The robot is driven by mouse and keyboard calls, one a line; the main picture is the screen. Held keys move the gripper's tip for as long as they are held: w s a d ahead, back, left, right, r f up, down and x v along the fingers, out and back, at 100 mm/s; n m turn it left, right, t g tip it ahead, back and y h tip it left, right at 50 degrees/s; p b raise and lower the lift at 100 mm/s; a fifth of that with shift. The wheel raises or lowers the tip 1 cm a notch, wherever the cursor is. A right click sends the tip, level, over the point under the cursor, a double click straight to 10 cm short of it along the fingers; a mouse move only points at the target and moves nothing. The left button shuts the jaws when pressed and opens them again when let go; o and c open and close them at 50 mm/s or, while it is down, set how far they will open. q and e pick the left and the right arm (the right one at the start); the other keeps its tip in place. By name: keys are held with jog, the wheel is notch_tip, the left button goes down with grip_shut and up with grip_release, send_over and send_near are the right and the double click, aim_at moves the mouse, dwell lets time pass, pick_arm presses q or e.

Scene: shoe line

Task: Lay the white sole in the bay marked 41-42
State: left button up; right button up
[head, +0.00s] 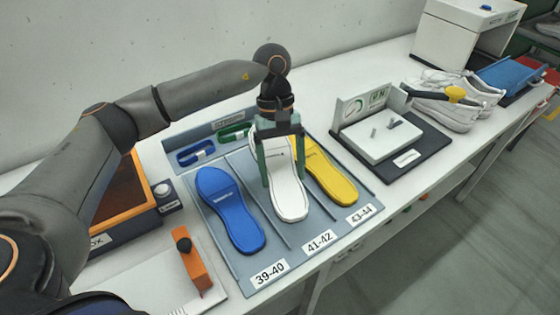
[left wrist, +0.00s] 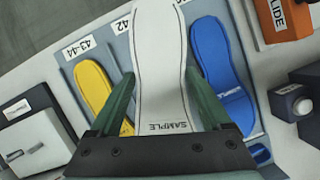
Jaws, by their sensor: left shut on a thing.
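The white sole (head: 288,195) is held between the two green fingers of my left gripper (head: 282,172). It hangs over the middle bay of the grey-blue tray (head: 298,233), the bay marked 41-42 (head: 320,241). In the left wrist view the sole (left wrist: 160,50) looks large and close, hiding most of that bay, and it reads SAMPLE at the near end. It seems slightly above the tray; the exact gap cannot be told. My left gripper (left wrist: 159,78) is shut across its width. My right gripper is not in view.
A blue sole (head: 228,205) lies in the 39-40 bay and a yellow sole (head: 333,180) in the 43-44 bay, close on either side. An orange slide piece (head: 192,268) stands left of the tray. A white fixture (head: 383,138) stands at its right.

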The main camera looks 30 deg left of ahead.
pick_arm(q)
jog(key=w+n, duration=0.2)
jog(key=n, duration=0.1)
jog(key=shift+w+a+f+t+h, duration=0.1)
jog(key=shift+a+f+t+h, duration=0.05)
jog(key=shift+a+t+h, duration=0.25)
jog(key=shift+w+f+n, duration=0.15)
jog(key=shift+w+n, duration=0.1)
jog(key=shift+n, duration=0.05)
jog(key=shift+f+b, duration=1.25)
jog(key=shift+f, duration=1.2)
notch_tip(320, 180, down, 2)
jog(key=shift+b, duration=0.65)
jog(key=shift+f+b, duration=0.7)
jog(key=shift+f, duration=0.1)
jog(key=o, duration=1.4)
jog(key=shift+s, duration=0.1)
jog(key=shift+o, duration=0.2)
jog(key=shift+r, duration=0.1)
